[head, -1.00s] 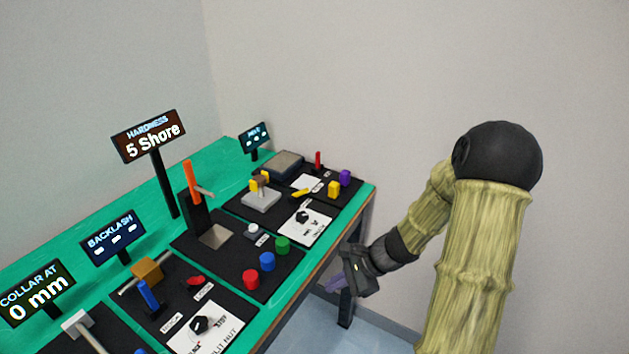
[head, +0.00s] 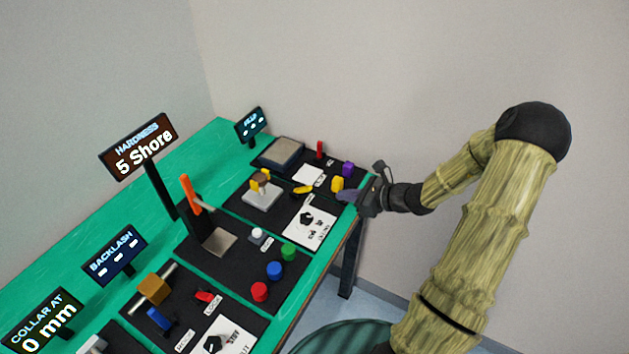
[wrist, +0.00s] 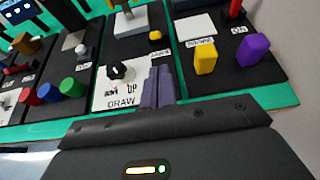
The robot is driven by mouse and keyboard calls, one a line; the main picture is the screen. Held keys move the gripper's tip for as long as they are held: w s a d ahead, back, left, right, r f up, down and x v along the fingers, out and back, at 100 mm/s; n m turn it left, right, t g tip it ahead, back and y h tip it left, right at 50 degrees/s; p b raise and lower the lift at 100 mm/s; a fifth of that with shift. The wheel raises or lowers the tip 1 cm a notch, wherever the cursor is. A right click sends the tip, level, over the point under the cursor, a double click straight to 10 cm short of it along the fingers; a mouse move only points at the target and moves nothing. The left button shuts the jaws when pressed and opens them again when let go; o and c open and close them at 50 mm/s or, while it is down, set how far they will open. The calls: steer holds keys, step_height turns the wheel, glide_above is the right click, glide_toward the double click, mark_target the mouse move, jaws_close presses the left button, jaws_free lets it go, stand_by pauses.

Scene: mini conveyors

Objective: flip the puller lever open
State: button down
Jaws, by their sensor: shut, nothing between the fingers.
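A small yellow lever (head: 302,189) lies low on the black panel with the DRAW dial card, beside a small label I cannot read. It also shows as a yellow piece in the wrist view (wrist: 155,35). I take it for the puller lever, but no readable mark confirms this. My gripper (head: 346,195) is at the table's right edge, short of the lever, shut and empty. In the wrist view its purple-grey fingers (wrist: 158,75) lie together in front of the panel, over the right side of the dial card.
A black dial (head: 306,217) sits on the white card. A yellow block (head: 337,184), a purple block (head: 348,169) and a red upright lever (head: 319,150) stand beyond it. Red (head: 260,291), blue (head: 275,270) and green (head: 289,251) buttons line the nearer panel. The floor side is open.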

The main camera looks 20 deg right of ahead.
mark_target(318, 202)
steer(key=shift+w, duration=0.2)
steer(key=shift+s+d, duration=0.1)
steer(key=shift+s, duration=0.35)
steer(key=x, duration=1)
steer(key=shift+w+p, duration=0.1)
steer(key=shift+p, duration=0.25)
steer(key=shift+r, duration=0.1)
steer(key=shift+d, duration=0.1)
steer(key=shift+a+r+p, duration=0.15)
steer(key=shift+a+p, duration=0.1)
steer(key=shift+p, duration=0.1)
